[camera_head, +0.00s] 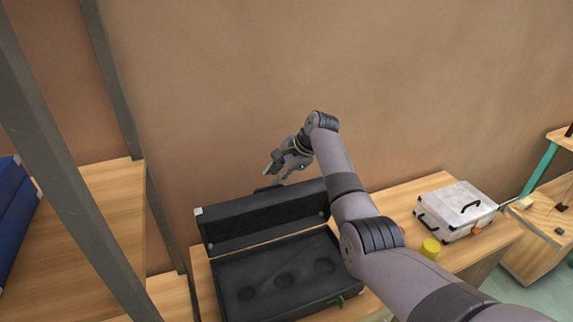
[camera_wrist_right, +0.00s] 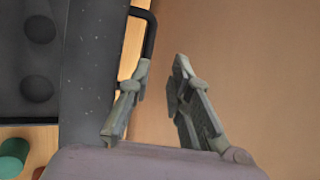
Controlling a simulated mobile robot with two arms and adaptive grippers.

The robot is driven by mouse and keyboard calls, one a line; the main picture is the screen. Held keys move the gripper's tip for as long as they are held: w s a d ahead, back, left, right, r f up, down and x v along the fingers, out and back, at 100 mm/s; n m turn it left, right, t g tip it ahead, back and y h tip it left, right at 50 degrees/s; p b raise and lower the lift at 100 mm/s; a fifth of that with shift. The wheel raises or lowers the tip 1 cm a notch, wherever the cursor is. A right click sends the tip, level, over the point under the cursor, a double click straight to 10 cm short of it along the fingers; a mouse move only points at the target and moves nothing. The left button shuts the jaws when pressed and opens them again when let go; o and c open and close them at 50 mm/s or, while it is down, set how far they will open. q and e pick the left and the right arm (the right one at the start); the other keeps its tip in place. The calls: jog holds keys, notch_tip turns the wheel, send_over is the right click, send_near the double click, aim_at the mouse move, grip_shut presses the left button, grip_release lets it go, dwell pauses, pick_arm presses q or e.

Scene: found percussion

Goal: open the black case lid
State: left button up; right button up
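The black case (camera_head: 221,284) lies on the wooden table with its lid (camera_head: 262,216) raised at the back, standing steeply, so the inside with its round recesses shows. In the right wrist view the lid (camera_wrist_right: 92,75) is a speckled dark panel with a black handle (camera_wrist_right: 149,30) on its outer edge. My right gripper (camera_head: 271,172) is above and behind the lid's upper edge. Its fingers (camera_wrist_right: 162,66) are apart with nothing between them; the left finger is close beside the handle, and I cannot tell whether they touch. My left gripper is not in view.
A small green object (camera_head: 338,300) is at the black case's front edge. A brown wall (camera_head: 220,90) rises behind. Grey posts (camera_head: 70,190) and a blue case (camera_head: 14,205) are at left.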

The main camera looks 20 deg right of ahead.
jog(key=shift+s+v, duration=0.15)
jog(key=shift+v, duration=1.4)
jog(key=shift+s+v, duration=0.15)
jog(key=shift+v, duration=1.4)
jog(key=shift+f, duration=0.15)
